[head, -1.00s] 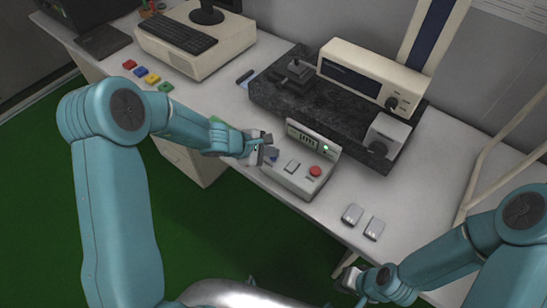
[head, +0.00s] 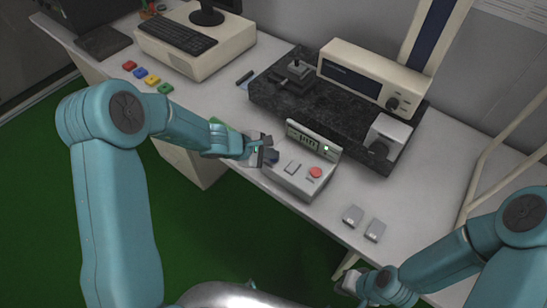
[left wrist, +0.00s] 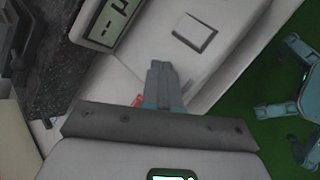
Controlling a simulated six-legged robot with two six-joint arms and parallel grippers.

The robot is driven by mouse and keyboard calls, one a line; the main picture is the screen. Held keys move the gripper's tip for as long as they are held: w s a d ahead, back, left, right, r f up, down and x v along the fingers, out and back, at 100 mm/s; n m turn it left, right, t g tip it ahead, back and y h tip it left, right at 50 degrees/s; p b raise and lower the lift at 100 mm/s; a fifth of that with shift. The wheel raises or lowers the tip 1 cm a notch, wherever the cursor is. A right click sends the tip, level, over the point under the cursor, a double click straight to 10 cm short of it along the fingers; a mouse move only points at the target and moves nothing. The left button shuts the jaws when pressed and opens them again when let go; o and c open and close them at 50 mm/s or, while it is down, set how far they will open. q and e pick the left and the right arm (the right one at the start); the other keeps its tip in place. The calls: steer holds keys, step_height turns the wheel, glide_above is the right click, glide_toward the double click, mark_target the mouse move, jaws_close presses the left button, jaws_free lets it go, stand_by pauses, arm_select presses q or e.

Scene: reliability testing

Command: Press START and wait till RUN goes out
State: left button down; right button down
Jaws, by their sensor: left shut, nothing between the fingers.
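A grey control box (head: 287,179) stands at the desk's front edge. Its raised panel has a display (head: 302,137) and a small lit green lamp (head: 326,149). On its top are a grey square button (head: 293,167) and a red round button (head: 315,172). The square button (left wrist: 195,32) and display (left wrist: 108,22) also show in the left wrist view. My left gripper (head: 271,154) is shut and empty over the box's left end, covering part of it; contact cannot be told. Its closed fingers (left wrist: 162,78) point at the box top. My right gripper (head: 347,283) is low, off the desk; its jaws are unclear.
Behind the box lies a dark stone slab (head: 280,99) with instruments. Two small grey blocks (head: 353,215) (head: 375,229) lie to the right. Coloured blocks (head: 153,80) and a keyboard (head: 178,38) are at the left. Desk space right of the box is mostly clear.

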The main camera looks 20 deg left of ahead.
mark_target(271, 160)
arm_select(q)
steer(key=shift+f, duration=0.15)
stand_by(0.4)
steer(key=shift+r+p, duration=0.4)
steer(key=shift+r, duration=0.45)
step_height(271, 160, up, 5)
steer(key=p, duration=0.4)
stand_by(0.5)
